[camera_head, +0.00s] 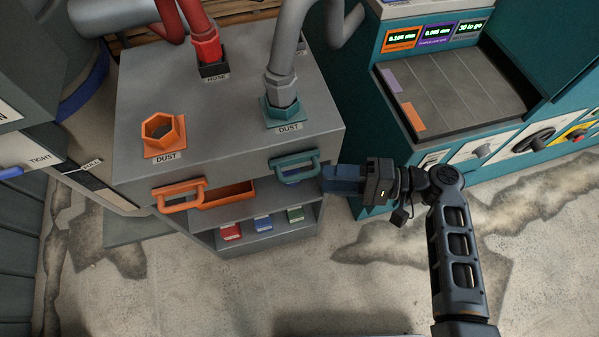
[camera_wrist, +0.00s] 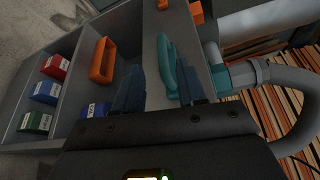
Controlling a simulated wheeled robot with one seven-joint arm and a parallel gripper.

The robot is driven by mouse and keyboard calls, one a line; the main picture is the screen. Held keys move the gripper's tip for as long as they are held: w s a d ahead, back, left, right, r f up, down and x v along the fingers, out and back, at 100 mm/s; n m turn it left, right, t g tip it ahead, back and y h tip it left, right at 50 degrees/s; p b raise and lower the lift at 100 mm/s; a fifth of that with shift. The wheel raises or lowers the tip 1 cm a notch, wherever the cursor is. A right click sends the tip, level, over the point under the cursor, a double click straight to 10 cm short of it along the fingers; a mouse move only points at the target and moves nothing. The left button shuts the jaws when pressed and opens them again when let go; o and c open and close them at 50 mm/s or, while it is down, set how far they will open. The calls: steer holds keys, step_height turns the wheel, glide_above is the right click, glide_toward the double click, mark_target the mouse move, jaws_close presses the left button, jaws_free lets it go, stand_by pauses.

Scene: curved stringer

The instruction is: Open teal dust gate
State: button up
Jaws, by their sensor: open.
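The teal handle (camera_head: 295,165) of the dust gate is on the front of the grey cabinet, below the teal DUST port (camera_head: 283,112). My gripper (camera_head: 328,180) is just right of this handle, with its blue fingers pointing at it. In the wrist view my gripper (camera_wrist: 161,88) has its two fingers spread apart. The teal handle (camera_wrist: 167,66) shows between them, closer to the right finger, which covers part of its lower end. I cannot tell whether a finger touches it. Nothing is held.
An orange handle (camera_head: 180,195) and orange DUST port (camera_head: 162,135) are at the cabinet's left. Red (camera_head: 230,232), blue (camera_head: 263,223) and green (camera_head: 295,214) blocks sit on the lower shelf. A teal machine (camera_head: 450,90) stands to the right. The floor in front is clear.

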mark_target(298, 175)
steer(key=a, duration=0.2)
steer(key=a+p, duration=0.1)
steer(key=a, duration=0.2)
steer(key=w+a, duration=0.1)
steer(key=a, duration=0.1)
steer(key=shift+a+f, duration=0.2)
steer(key=shift+a, duration=0.2)
jaws_close()
stand_by(0.3)
